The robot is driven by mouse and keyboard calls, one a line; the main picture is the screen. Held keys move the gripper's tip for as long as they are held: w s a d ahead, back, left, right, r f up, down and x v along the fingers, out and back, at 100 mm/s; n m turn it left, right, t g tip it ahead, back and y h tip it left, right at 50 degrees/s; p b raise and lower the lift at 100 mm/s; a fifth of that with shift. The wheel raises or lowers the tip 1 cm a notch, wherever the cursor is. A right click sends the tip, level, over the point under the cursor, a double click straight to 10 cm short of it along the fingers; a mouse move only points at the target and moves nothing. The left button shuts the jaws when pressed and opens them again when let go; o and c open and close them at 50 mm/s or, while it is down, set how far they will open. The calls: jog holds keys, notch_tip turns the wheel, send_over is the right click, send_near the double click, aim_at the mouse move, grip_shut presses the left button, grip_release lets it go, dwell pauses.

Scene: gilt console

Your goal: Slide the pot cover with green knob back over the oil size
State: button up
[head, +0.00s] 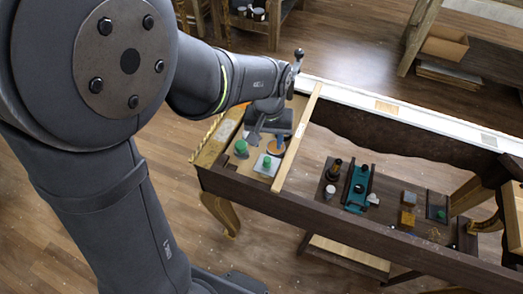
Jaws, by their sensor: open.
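Two green knobs show at the left end of the console in the head view. One green knob (267,161) stands on a pale, flat square piece (262,170) near the front edge. The other green knob (241,146) is a little behind and to the left. I cannot tell for sure which belongs to the pot cover. My gripper (266,138) is open, pointing down just behind and above the knobs. It appears apart from both. An orange-brown round thing (274,157) shows partly beside it. The oil size is not clearly visible.
A pale wooden bar (298,140) crosses the console right of the knobs. Beyond it are a dark bottle (335,168), a white-topped jar (330,191), a teal tool holder (358,186) and small blocks (408,198). Between the bar and these is some free room.

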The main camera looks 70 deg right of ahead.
aim_at(267, 159)
notch_tip(267, 159, down, 8)
jog(key=shift+f, duration=0.2)
grip_shut()
